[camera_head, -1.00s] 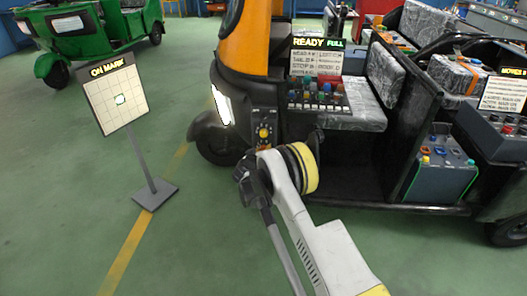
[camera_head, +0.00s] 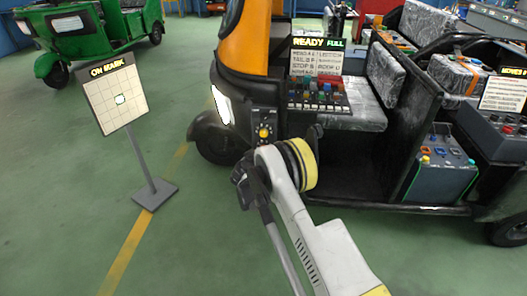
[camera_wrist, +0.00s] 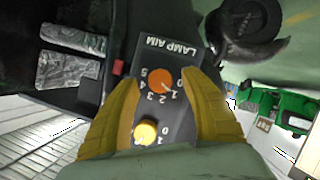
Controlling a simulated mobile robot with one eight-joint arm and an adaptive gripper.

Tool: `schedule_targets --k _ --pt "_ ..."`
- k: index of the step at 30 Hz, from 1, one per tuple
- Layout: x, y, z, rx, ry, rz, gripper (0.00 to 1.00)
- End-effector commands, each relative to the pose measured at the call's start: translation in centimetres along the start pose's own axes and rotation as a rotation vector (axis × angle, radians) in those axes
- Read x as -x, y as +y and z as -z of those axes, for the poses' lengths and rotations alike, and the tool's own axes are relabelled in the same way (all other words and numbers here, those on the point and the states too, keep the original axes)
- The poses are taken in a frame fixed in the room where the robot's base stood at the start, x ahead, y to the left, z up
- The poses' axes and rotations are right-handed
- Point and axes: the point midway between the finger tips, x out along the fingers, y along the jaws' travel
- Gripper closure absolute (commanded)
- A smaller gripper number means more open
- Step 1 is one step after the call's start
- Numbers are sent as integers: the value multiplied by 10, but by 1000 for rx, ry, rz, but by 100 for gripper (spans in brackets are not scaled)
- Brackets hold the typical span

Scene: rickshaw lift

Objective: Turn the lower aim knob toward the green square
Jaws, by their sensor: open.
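The lamp aim panel (camera_wrist: 176,55) fills the middle of the wrist view, its lettering upside down. The orange knob (camera_wrist: 160,79), the lower one, has its pale pointer near the 1. The yellow knob (camera_wrist: 145,132) is the upper one; in the head view it shows (camera_head: 264,132) on the rickshaw's front. My gripper (camera_wrist: 163,82) is open, its brownish-yellow fingers either side of the orange knob; contact cannot be told. In the head view my dark gripper (camera_head: 245,183) is below and left of the panel. The upright board (camera_head: 111,104) reads ON MARK, with a bright green-edged square (camera_head: 120,99) on its grid.
The orange and black rickshaw (camera_head: 246,52) stands behind my arm. The board's grey foot (camera_head: 155,193) is on the floor to the left. Green floor around it is clear.

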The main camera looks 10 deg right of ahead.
Motion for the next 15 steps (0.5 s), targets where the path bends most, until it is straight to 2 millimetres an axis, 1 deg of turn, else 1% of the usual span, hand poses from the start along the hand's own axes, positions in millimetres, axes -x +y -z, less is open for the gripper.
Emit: schedule_targets --k 1,3,9,12,15 --pt "11 0 1 1 1 2 46" --pt "28 -1 1 0 1 2 46" --pt "72 0 1 0 1 1 46" --pt "87 0 1 0 1 1 46" --pt "96 0 0 1 0 0 46"
